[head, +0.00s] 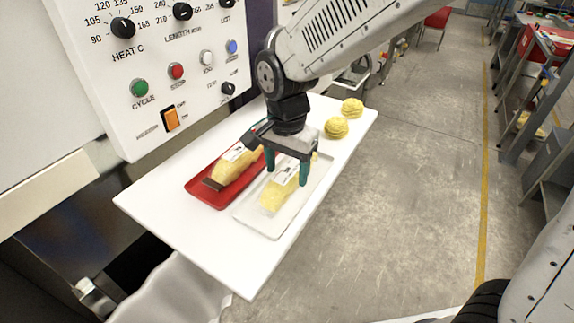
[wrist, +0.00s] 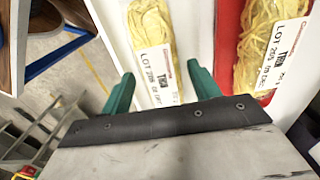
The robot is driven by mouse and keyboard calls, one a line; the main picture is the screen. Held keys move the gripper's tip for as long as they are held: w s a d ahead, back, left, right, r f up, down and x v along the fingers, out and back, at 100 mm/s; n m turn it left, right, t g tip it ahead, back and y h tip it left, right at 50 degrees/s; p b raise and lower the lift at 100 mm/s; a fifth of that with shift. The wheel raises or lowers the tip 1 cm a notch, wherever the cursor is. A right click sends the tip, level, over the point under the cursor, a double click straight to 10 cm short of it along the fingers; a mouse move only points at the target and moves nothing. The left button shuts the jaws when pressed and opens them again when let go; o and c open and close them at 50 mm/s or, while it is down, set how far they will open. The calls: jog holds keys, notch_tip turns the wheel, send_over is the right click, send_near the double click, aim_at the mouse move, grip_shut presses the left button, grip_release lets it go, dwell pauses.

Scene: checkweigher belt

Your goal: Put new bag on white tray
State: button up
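One clear bag of yellow pasta (head: 277,194) with a white printed label lies on the white tray (head: 262,226). It also shows in the wrist view (wrist: 151,27). My gripper (head: 287,173) is above the white tray, fingers pointing down, over the labelled end of the bag there. Its teal fingers are apart, one on each side of this bag, with gaps visible.
Two yellow pasta nests (head: 337,127) lie at the back right of the white table (head: 160,205). A control panel (head: 165,70) with knobs and buttons stands close behind on the left. The table's front left is clear. Open floor lies to the right.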

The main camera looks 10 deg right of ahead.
aim_at(288, 172)
jog(key=shift+r, duration=0.15)
notch_tip(288, 172, up, 12)
dwell(0.6)
jog(key=shift+d+r, duration=0.1)
jog(key=s+d+f+n+t, duration=0.1)
jog(key=s+d+n, duration=0.6)
jog(key=s+d, duration=1.2)
jog(key=shift+d+f+n, duration=0.3)
jog(key=shift+d+f, duration=0.05)
jog(key=shift+d, duration=0.65)
